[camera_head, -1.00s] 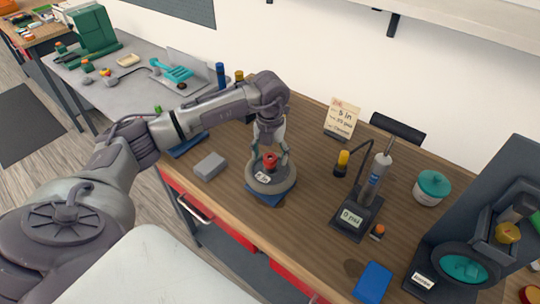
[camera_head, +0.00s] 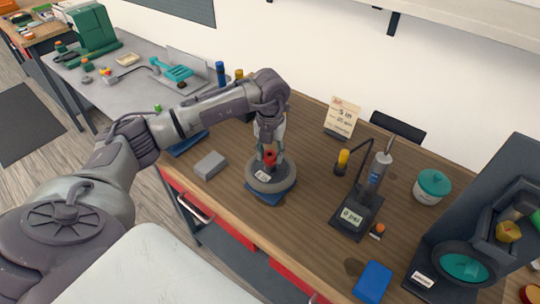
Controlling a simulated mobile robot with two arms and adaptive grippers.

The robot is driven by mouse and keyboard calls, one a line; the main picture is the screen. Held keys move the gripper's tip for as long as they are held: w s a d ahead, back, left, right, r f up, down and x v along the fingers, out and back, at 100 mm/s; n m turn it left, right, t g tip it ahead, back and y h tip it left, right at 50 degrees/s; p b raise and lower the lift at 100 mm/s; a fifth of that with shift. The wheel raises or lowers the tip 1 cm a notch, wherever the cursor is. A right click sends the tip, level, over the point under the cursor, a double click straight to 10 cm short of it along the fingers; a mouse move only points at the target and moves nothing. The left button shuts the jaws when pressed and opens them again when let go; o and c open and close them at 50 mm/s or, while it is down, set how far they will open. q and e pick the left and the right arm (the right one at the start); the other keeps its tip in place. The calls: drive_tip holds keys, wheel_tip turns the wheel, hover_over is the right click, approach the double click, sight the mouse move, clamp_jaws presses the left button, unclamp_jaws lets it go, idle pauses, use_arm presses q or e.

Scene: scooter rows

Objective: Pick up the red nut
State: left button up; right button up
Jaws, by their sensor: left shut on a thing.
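The red nut (camera_head: 269,157) is at the fingertips of my left gripper (camera_head: 269,152), above the middle of a round grey holder with a small white label (camera_head: 264,176). The holder (camera_head: 287,176) rests on a blue pad (camera_head: 263,198) on the wooden workbench. The left fingers point down and are shut on the nut, partly covering it. Whether the nut still touches the holder is hard to tell. My right gripper is not in view.
A grey block (camera_head: 210,165) lies left of the holder. A gauge stand (camera_head: 356,214) and a teal-lidded jar (camera_head: 432,187) stand to the right. A dark machine with a teal dish (camera_head: 465,267) is at far right. The bench front between holder and blue box (camera_head: 373,281) is clear.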

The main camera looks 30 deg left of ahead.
use_arm(q)
drive_tip(key=shift+r, duration=0.4)
wheel_tip(320, 180, up, 3)
drive_tip(key=shift+w+f+b, duration=0.1)
drive_tip(key=shift+f+b, duration=0.05)
drive_tip(key=shift+b, duration=0.85)
drive_tip(key=d+r+b, duration=0.3)
drive_tip(key=d+r, duration=0.4)
drive_tip(key=d, duration=0.4)
drive_tip(key=shift+d, duration=0.3)
